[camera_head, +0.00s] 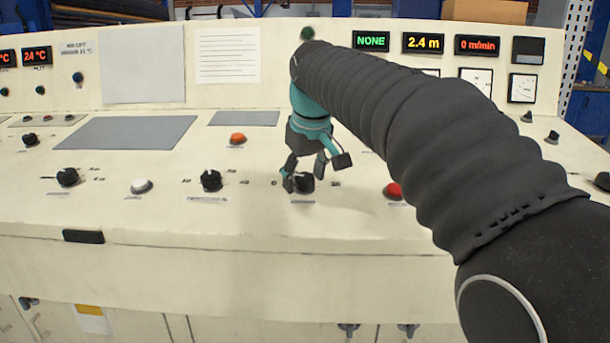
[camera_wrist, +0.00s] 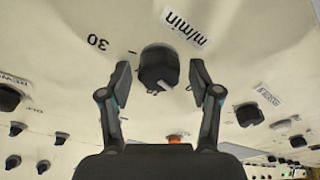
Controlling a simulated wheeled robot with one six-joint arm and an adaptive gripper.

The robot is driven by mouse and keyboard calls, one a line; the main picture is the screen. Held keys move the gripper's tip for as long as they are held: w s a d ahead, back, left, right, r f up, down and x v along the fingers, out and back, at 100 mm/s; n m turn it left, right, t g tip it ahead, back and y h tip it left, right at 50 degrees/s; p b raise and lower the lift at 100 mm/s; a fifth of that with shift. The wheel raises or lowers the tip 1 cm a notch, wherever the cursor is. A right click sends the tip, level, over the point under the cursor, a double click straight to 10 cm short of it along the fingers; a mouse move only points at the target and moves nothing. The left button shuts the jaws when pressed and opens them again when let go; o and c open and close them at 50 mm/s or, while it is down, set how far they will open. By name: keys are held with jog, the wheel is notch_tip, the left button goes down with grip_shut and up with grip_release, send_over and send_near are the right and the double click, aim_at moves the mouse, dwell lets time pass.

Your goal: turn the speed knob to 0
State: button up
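The speed knob (camera_head: 304,184) is a black knob on the sloping cream panel, with a small 0 on its left and 30 on its right. In the wrist view the knob (camera_wrist: 158,65) lies between my two fingertips, with labels "30" and "m/min" beside it. My gripper (camera_head: 316,174) is open around the knob, and in the wrist view a gap shows on both sides of it (camera_wrist: 160,80). The orange display (camera_head: 477,45) appears to read 0 m/min. The knob's pointer direction is hard to make out.
A red button (camera_head: 393,191) sits right of the knob, partly near my arm. Another black knob (camera_head: 211,181), a white button (camera_head: 141,186) and an orange button (camera_head: 238,139) are to the left. My arm hides part of the panel's right side.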

jog(key=v, duration=1.2)
dwell(0.3)
